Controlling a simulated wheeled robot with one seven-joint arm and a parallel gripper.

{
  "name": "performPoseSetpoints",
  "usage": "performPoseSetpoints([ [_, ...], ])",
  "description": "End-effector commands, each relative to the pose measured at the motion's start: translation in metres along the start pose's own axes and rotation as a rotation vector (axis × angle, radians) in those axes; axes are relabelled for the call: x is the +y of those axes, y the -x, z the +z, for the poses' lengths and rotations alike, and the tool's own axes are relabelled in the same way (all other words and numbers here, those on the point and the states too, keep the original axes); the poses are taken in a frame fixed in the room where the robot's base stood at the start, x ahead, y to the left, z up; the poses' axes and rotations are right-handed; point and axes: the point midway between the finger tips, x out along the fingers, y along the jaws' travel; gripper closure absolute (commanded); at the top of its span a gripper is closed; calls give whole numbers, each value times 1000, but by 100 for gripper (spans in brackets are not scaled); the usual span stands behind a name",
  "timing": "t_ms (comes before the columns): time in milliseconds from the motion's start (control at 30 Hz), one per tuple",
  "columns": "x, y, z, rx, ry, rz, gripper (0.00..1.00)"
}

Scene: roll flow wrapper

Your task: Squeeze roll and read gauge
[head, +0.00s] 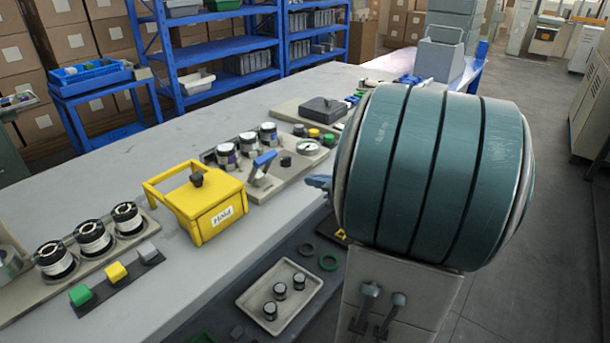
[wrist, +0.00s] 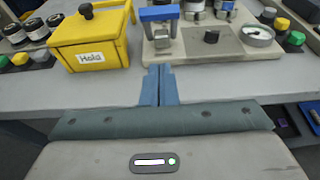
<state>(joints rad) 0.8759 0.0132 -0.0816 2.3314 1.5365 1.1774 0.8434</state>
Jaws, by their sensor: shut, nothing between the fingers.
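The gauge reading is too small to make out. My gripper (wrist: 160,72) is shut and empty, short of the plate's near edge. In the head view only its blue fingertips (head: 318,182) show; my arm hides the rest.
A yellow "Hold" bin (head: 203,212) stands left of the plate. Further left are a rack of rolls (head: 92,240) and a strip of green, yellow and grey blocks (head: 115,272). A tray with small rolls (head: 262,292) sits at a lower level in front.

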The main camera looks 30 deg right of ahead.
Motion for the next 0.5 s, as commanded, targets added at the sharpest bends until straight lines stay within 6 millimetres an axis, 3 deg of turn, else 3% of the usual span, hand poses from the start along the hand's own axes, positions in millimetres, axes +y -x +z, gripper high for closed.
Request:
performPoseSetpoints([
  [400,2,-88,-2,1,0,5,100],
  [500,1,-98,14,-1,3,2,100],
])
